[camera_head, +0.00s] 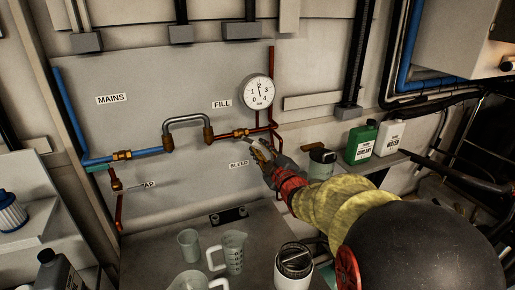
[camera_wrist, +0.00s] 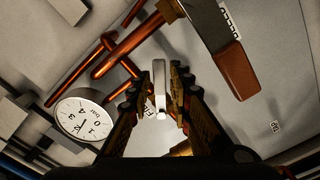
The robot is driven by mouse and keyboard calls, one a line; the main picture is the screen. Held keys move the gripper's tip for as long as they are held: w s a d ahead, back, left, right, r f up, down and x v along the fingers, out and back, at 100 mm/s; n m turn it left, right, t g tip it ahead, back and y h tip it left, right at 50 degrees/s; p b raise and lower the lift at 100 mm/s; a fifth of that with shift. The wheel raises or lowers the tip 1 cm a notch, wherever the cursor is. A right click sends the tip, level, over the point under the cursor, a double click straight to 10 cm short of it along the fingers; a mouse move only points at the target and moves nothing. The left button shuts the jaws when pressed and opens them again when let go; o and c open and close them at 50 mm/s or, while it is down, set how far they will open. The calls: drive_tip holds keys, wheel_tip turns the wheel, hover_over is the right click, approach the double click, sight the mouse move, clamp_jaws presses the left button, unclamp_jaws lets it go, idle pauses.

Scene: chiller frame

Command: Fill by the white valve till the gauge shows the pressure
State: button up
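The white valve lever (camera_wrist: 160,85) stands between the two fingers of my gripper (camera_wrist: 160,88) in the wrist view. The fingers are apart, with a narrow gap showing on each side of the lever. In the head view my gripper (camera_head: 257,149) is just below and right of the brass fill fitting (camera_head: 240,133), and it hides most of the lever. The round pressure gauge (camera_head: 258,91) is above, marked 0 to 4; its needle points roughly up, near 2. The gauge also shows turned over in the wrist view (camera_wrist: 82,117).
Copper pipes and a grey hose loop (camera_head: 187,121) lead left to the blue mains pipe (camera_head: 142,153). A green bottle (camera_head: 361,142) and a white bottle (camera_head: 390,137) stand right on a ledge. Jugs (camera_head: 233,250) and a lidded tub (camera_head: 293,265) stand on the bench below.

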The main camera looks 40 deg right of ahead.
drive_tip(key=shift+x, duration=1.3)
drive_tip(key=shift+c, duration=0.9)
clamp_jaws()
